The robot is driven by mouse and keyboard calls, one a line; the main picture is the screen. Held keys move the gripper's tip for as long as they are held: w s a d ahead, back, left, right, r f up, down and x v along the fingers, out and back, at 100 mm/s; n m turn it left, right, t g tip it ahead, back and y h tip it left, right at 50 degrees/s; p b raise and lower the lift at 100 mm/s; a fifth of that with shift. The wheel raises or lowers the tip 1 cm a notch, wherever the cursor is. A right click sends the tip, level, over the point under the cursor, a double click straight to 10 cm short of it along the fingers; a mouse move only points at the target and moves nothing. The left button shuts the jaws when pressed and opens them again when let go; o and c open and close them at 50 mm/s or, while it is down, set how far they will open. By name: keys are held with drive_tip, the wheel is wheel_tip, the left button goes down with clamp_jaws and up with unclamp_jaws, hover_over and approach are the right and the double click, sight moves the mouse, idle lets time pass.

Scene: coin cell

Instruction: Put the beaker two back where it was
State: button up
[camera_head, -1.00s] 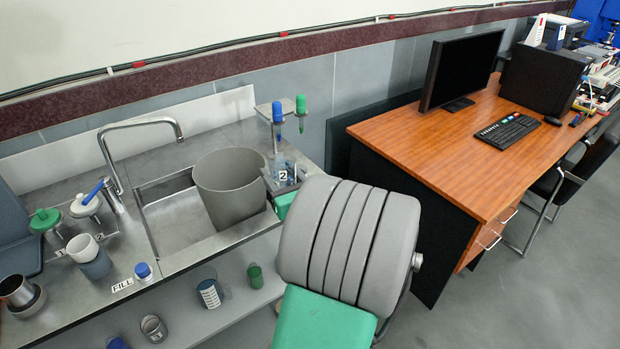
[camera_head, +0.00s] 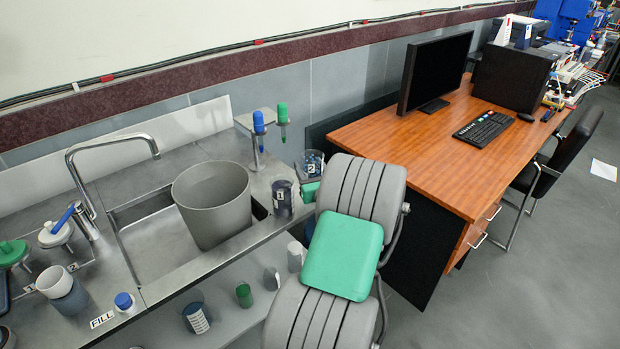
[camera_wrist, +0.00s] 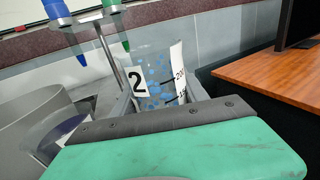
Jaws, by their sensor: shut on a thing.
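Beaker two (camera_head: 314,161) is a clear beaker with a "2" label and blue marks. In the head view it is just right of the sink counter's end, partly hidden by my arm. My gripper (camera_head: 311,183) is shut on it; it also shows in the wrist view (camera_wrist: 158,98), with grey fingers on both sides of beaker two (camera_wrist: 153,76). The beaker looks nearly upright. Beaker one (camera_head: 282,199), labelled "1", stands on the counter's front right corner, left of my gripper. What is under beaker two is hidden.
A stand with a blue pipette (camera_head: 259,123) and a green pipette (camera_head: 282,113) is behind beaker one. A large grey bin (camera_head: 212,204) sits in the sink. A wooden desk (camera_head: 400,145) with a monitor (camera_head: 434,72) is at the right. Cups and bottles are at the left.

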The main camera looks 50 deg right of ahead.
sight(310, 175)
drive_tip(key=shift+w+d+f, duration=0.1)
drive_tip(key=shift+d+f, duration=0.05)
drive_tip(key=shift+f, duration=0.8)
drive_tip(key=shift+d+f, duration=0.1)
drive_tip(key=shift+f, duration=0.8)
drive_tip(key=shift+f+b, duration=0.2)
drive_tip(key=shift+b, duration=0.15)
drive_tip(key=o, duration=1.4)
drive_tip(key=shift+r, duration=0.1)
drive_tip(key=shift+r, duration=0.2)
drive_tip(key=b+v, duration=0.1)
drive_tip(key=v, duration=1.1)
